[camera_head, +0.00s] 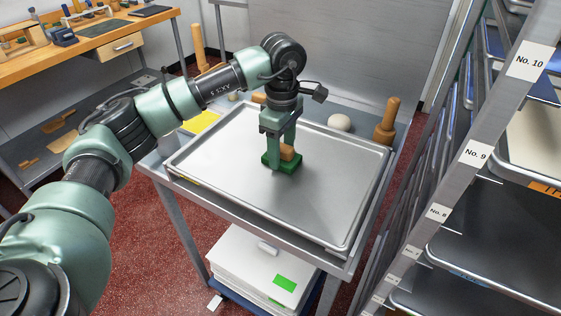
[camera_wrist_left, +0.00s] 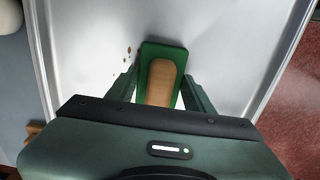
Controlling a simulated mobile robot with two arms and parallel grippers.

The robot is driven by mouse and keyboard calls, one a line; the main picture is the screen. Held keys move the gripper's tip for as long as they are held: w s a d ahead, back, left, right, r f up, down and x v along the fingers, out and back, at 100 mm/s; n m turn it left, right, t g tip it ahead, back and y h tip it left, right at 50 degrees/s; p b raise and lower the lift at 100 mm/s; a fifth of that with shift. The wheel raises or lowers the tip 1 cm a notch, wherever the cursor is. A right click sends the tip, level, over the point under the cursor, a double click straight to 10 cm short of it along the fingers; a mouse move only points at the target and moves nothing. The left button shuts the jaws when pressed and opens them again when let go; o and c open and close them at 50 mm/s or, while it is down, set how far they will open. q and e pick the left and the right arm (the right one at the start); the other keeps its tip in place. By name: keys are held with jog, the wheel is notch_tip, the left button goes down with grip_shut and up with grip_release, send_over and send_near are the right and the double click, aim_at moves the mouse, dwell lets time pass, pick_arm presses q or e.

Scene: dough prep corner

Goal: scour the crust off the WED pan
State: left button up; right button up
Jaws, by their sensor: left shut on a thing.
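A large metal sheet pan (camera_head: 320,205) with a raised rim lies on the steel table; I cannot read a WED label on it. My left gripper (camera_head: 280,155) is shut on the wooden handle of a green scouring block (camera_head: 286,165) and points down over the pan's middle. The block is on or just above the pan floor; I cannot tell which. In the left wrist view the block (camera_wrist_left: 162,52) sits between the fingers, and a few brown crust specks (camera_wrist_left: 127,58) show on the pan just left of it. My right gripper is not in view.
A dough ball (camera_head: 339,122) and a wooden tool (camera_head: 387,122) stand behind the pan, and a yellow card (camera_head: 200,122) lies at back left. A numbered tray rack (camera_head: 470,155) rises close on the right. White boxes (camera_head: 255,265) sit below.

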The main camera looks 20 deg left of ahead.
pick_arm(q)
jog(key=shift+w+a, duration=0.15)
jog(key=shift+a, duration=1.95)
jog(key=shift+r, duration=0.6)
jog(key=shift+w, duration=0.15)
jog(key=shift+w+d+p, duration=0.15)
jog(key=shift+w+p, duration=0.2)
jog(key=shift+w, duration=0.7)
jog(key=shift+w+d+p, duration=0.1)
jog(key=shift+w+p, duration=0.2)
jog(key=shift+w, duration=0.75)
jog(key=shift+f+b, duration=0.3)
jog(key=shift+f, duration=0.3)
